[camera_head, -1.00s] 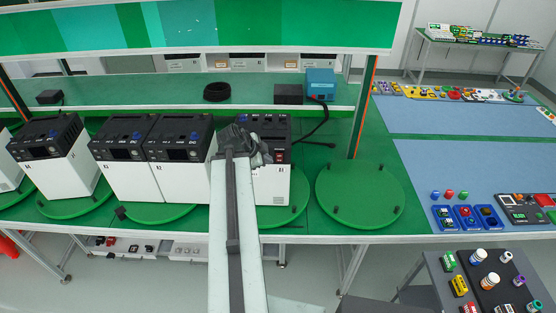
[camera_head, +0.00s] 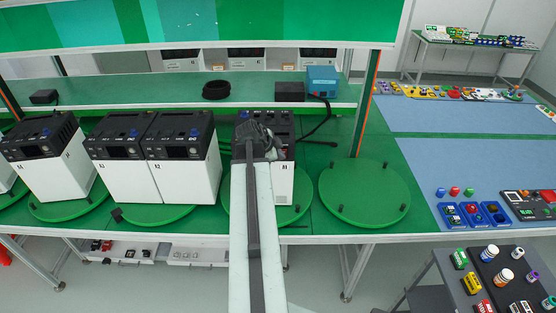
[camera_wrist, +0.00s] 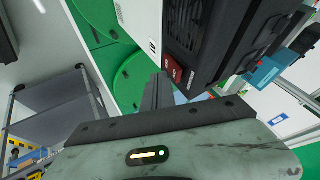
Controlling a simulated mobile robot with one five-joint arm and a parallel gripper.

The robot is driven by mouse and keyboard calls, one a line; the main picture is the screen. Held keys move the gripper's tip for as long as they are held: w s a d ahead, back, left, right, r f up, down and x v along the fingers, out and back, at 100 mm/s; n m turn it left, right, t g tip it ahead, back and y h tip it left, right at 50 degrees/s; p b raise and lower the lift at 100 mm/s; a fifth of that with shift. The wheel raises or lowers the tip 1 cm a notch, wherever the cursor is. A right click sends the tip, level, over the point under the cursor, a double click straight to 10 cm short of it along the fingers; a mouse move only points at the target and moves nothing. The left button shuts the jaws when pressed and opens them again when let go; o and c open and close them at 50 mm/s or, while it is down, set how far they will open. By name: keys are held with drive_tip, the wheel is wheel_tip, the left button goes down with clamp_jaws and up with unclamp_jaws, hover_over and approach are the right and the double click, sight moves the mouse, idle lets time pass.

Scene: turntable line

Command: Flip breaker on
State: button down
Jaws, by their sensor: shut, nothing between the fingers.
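A white unit with a black top (camera_head: 283,180) stands on a green turntable disc (camera_head: 300,205), partly hidden behind my arm. In the wrist view its black vented face (camera_wrist: 190,28) carries a small red switch-like part (camera_wrist: 173,69), which I take to be the breaker. I cannot tell whether it is on or off. My gripper (camera_head: 262,143) is in front of the unit's upper face in the head view. In the wrist view its dark fingers (camera_wrist: 158,92) are shut and empty, just below the red part; I cannot tell whether they touch it.
Similar units (camera_head: 183,165) stand to the left on the bench. An empty green disc (camera_head: 364,196) lies to the right. A shelf behind holds a black coil (camera_head: 216,90) and a blue box (camera_head: 321,80). A cart with small parts (camera_head: 480,275) stands at lower right.

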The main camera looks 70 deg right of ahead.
drive_tip(key=shift+w+d+r, duration=0.15)
drive_tip(key=shift+d, duration=0.45)
drive_tip(key=shift+w, duration=0.1)
drive_tip(key=shift+w+d, duration=0.1)
drive_tip(key=shift+d, duration=0.15)
drive_tip(key=shift+r, duration=0.1)
drive_tip(key=shift+r+p, duration=0.8)
drive_tip(key=shift+p, duration=0.15)
